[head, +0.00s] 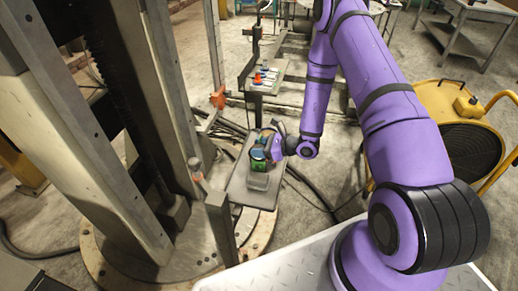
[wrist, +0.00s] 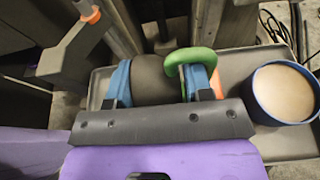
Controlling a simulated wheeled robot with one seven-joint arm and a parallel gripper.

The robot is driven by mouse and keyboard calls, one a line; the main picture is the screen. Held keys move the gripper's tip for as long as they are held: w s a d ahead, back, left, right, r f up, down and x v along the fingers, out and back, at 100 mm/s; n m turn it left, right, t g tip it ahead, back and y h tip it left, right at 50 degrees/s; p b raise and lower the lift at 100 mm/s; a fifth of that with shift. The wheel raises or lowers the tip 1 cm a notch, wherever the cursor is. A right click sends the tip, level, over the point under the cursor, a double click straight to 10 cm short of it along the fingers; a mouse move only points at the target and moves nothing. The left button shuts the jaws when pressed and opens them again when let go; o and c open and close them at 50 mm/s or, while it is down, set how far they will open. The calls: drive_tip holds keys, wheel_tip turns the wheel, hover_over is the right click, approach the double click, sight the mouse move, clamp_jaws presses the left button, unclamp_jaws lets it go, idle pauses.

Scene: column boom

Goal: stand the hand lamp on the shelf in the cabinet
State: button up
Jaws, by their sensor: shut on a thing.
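The hand lamp (wrist: 150,68) shows in the wrist view as a dark rounded body with a green loop and an orange part at its right. My gripper (wrist: 160,82) is shut on it, one blue finger on each side. In the head view, my gripper (head: 272,148) is low over a grey tray at the foot of the column. A green part of the lamp (head: 258,164) shows beside the fingers there. Whether the lamp touches the tray I cannot tell. I cannot make out a cabinet or its shelf in either view.
The grey tray (head: 238,194) also shows in the wrist view (wrist: 290,145). A blue tub with beige contents (wrist: 284,92) stands on it, close right of my gripper. A steel column stands left. A small platform (head: 266,84) holds red and blue items. A yellow fan (head: 470,135) stands right.

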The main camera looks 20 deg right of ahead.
drive_tip(key=shift+f, duration=0.35)
drive_tip(key=o, duration=1.2)
drive_tip(key=shift+c, duration=0.2)
